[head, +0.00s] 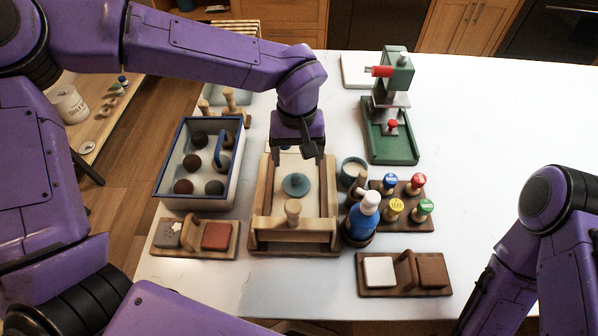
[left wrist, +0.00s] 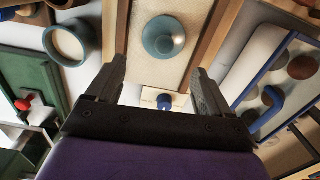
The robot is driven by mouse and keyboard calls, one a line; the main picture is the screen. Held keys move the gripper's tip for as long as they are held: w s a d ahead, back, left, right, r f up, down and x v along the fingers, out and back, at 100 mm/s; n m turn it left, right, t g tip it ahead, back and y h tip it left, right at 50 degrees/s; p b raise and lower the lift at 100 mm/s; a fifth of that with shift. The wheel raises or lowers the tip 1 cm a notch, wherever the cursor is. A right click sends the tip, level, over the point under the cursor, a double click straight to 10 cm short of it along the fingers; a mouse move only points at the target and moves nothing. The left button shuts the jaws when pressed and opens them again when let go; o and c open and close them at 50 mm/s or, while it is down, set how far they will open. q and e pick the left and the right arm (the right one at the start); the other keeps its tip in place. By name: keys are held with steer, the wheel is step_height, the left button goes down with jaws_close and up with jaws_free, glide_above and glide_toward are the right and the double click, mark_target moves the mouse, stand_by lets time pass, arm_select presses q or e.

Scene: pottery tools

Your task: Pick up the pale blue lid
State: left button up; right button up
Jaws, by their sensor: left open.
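The pale blue lid (head: 297,185) is a round teal-blue disc with a small knob. It lies on the pale surface inside a wooden frame (head: 262,205) at the middle of the table. It also shows in the left wrist view (left wrist: 163,38), above the gap between the fingertips. My left gripper (head: 298,156) is open and empty, on the far side of the lid and apart from it. Its two dark fingers also show in the left wrist view (left wrist: 158,70). My right arm shows at the lower right, but its gripper is out of view.
A blue-rimmed box (head: 182,120) with dark balls stands left. A small teal cup (head: 354,172), a blue bottle (head: 361,222) and a rack of coloured stamps (head: 417,212) stand right. A green press (head: 391,140) is behind them. The table's right side is clear.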

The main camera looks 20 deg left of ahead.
mark_target(296, 178)
arm_select(q)
steer(key=s+f+p, duration=0.1)
steer(key=s+f, duration=0.1)
steer(key=shift+s+f, duration=0.3)
steer(key=shift+s, duration=0.05)
steer(key=f, duration=0.1)
steer(key=w+f, duration=0.1)
steer(key=f, duration=0.1)
steer(key=w+f, duration=0.1)
steer(key=shift+d+f, duration=0.1)
steer(key=shift+f, duration=0.1)
steer(key=shift+s+r, duration=0.15)
steer(key=shift+s, duration=0.2)
steer(key=shift+s+r, duration=0.1)
steer(key=shift+s, duration=0.05)
steer(key=c, duration=0.8)
arm_select(e)
steer(key=shift+s+r, duration=0.6)
steer(key=shift+r, duration=0.2)
